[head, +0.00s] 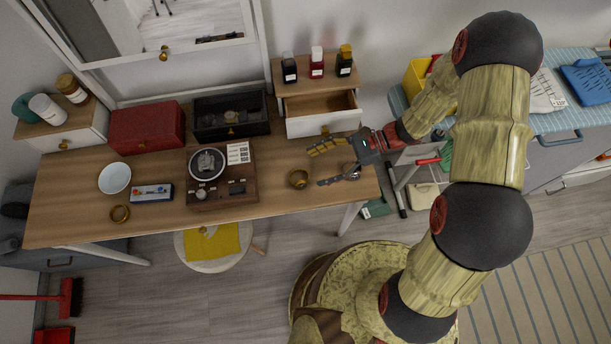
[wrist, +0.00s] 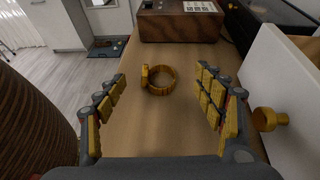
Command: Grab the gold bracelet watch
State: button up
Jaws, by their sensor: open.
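A gold bracelet watch (head: 299,179) stands on the wooden dresser top, right of the brown turntable box. In the wrist view the watch (wrist: 163,88) is a gold ring with a thicker part on its left side. My gripper (head: 321,166) is open and empty, just to the right of the watch in the head view. In the wrist view my gripper (wrist: 160,75) has its fingers spread wide, one on each side of the watch, which appears centred near the fingertips. Neither finger appears to touch it.
The turntable box (head: 222,177) lies beyond the watch. A white drawer (wrist: 285,95) with a gold knob (wrist: 268,119) is close to the right finger. Another gold ring-shaped item (head: 120,214) lies far left near a white bowl (head: 114,178). Bare wood surrounds the watch.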

aim_at(299, 178)
jog(key=b+x, duration=0.1)
jog(key=x, duration=0.2)
jog(key=b+x, duration=0.1)
jog(key=x, duration=0.2)
jog(key=shift+s+f, duration=0.25)
jog(key=shift+f, duration=0.25)
jog(key=shift+s+a+f+b, duration=0.1)
jog(key=shift+a+b, duration=0.2)
jog(key=shift+a, duration=0.1)
jog(key=shift+c, duration=0.3)
jog(key=c, duration=1.3)
